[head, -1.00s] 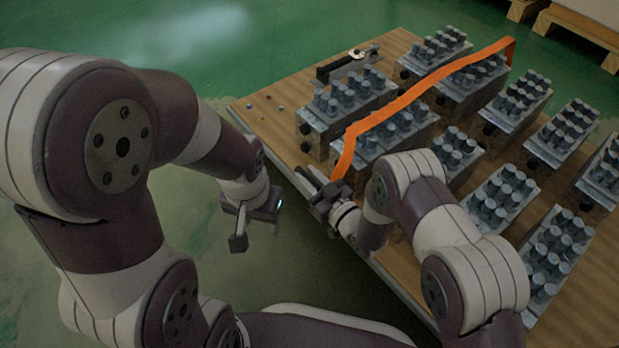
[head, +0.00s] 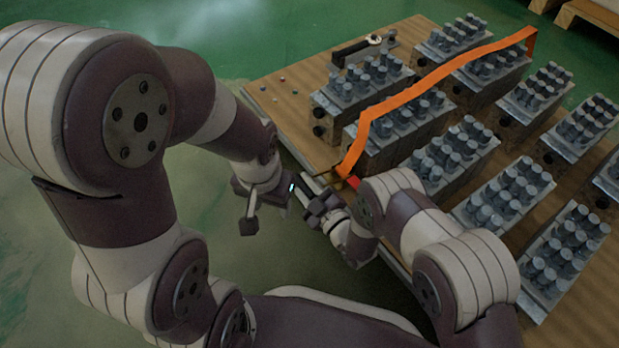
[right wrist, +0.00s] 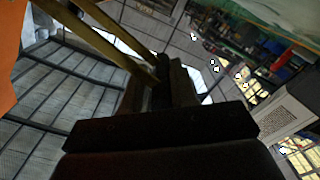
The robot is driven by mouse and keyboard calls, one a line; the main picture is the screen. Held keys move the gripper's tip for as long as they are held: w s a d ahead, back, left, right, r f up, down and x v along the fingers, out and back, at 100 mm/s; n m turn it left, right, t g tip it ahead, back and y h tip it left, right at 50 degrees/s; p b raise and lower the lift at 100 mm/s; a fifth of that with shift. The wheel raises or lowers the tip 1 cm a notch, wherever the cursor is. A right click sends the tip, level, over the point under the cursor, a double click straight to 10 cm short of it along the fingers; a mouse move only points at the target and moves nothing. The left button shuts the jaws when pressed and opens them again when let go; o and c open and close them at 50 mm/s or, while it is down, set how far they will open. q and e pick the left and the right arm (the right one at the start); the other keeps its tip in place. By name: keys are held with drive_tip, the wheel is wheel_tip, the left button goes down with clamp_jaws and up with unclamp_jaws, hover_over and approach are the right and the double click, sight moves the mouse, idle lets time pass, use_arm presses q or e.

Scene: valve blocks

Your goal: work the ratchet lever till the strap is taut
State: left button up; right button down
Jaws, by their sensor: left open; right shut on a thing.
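An orange strap (head: 436,78) runs over a row of valve blocks and hangs down the near block's end to the table edge. A small red part (head: 354,181) shows at its lower end; the ratchet there is mostly hidden by my right arm. My right gripper (head: 316,199) is at the table's near edge. In the right wrist view its fingers (right wrist: 162,88) are shut on the end of a thin yellowish bar (right wrist: 112,38), likely the lever. The strap also shows at that view's left edge (right wrist: 8,75). My left gripper (head: 270,209) is open and empty, off the table, left of the right one.
Several grey valve blocks (head: 512,192) stand in rows on the wooden table (head: 290,110). A dark clamp-like tool (head: 362,48) and small loose bits (head: 265,88) lie at its far left. Green floor (head: 225,255) is clear left of the table. Pallets (head: 590,14) stand behind.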

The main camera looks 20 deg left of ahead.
drive_tip(key=shift+s+a+f, duration=0.1)
drive_tip(key=shift+s+f, duration=0.15)
drive_tip(key=shift+f, duration=0.8)
